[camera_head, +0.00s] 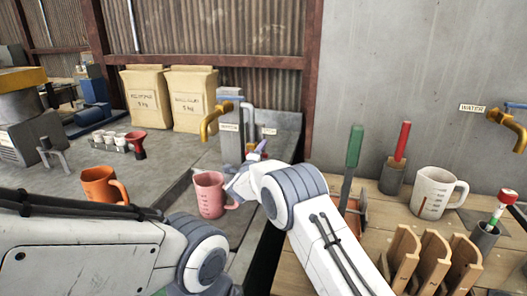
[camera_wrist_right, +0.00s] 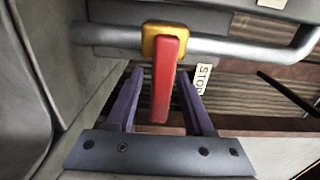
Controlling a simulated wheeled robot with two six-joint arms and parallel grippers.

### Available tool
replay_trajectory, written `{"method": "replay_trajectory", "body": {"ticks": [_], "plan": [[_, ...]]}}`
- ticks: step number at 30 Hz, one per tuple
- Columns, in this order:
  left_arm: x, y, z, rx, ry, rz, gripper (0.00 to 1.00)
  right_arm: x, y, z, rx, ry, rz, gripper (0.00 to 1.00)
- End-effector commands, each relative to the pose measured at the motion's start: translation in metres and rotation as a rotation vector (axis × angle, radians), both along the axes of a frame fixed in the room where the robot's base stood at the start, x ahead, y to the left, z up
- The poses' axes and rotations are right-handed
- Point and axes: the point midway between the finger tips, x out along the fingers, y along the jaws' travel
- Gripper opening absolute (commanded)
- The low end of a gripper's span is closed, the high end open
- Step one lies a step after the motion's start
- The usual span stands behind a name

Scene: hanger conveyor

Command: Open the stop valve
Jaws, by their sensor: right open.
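In the right wrist view the stop valve has a yellow body (camera_wrist_right: 163,42) on a grey pipe (camera_wrist_right: 105,35) and a red lever handle (camera_wrist_right: 168,85). The lever points down the picture, across the pipe. A tilted tag, partly readable as "STO", hangs beside it (camera_wrist_right: 203,78). My right gripper (camera_wrist_right: 160,82) is open, with its purple fingers on either side of the red lever and gaps showing. In the head view my right gripper (camera_head: 256,152) is small and partly hidden by its own wrist beside the pipes. My left arm enters at lower left; its gripper is not in view.
A pink measuring cup (camera_head: 209,195) stands just left of my right wrist. A yellow tap (camera_head: 215,118) is above it. An orange mug (camera_head: 103,185) and small cups are farther left. At right, a wooden table holds a white measuring cup (camera_head: 434,190) and wooden holders (camera_head: 432,258).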

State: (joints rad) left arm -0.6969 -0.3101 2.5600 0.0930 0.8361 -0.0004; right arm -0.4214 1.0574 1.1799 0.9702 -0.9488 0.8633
Motion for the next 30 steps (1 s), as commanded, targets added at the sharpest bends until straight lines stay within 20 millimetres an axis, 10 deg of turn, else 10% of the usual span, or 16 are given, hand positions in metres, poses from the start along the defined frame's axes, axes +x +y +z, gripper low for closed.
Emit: {"method": "replay_trajectory", "body": {"ticks": [8, 13, 30], "plan": [[0.0000, 0.0000, 0.0001, 0.000, 0.000, 0.000, 0.50, 0.0014, -0.0007, -0.0003, 0.000, 0.001, 0.000, 0.53], [0.0000, 0.0000, 0.0001, 0.000, 0.000, 0.000, 0.50, 0.0013, -0.0005, -0.0003, 0.000, 0.001, 0.000, 0.00], [0.0000, 0.0000, 0.0000, 0.000, 0.000, 0.000, 0.50, 0.0010, -0.0002, -0.0007, -0.001, 0.001, 0.001, 0.00]]}}
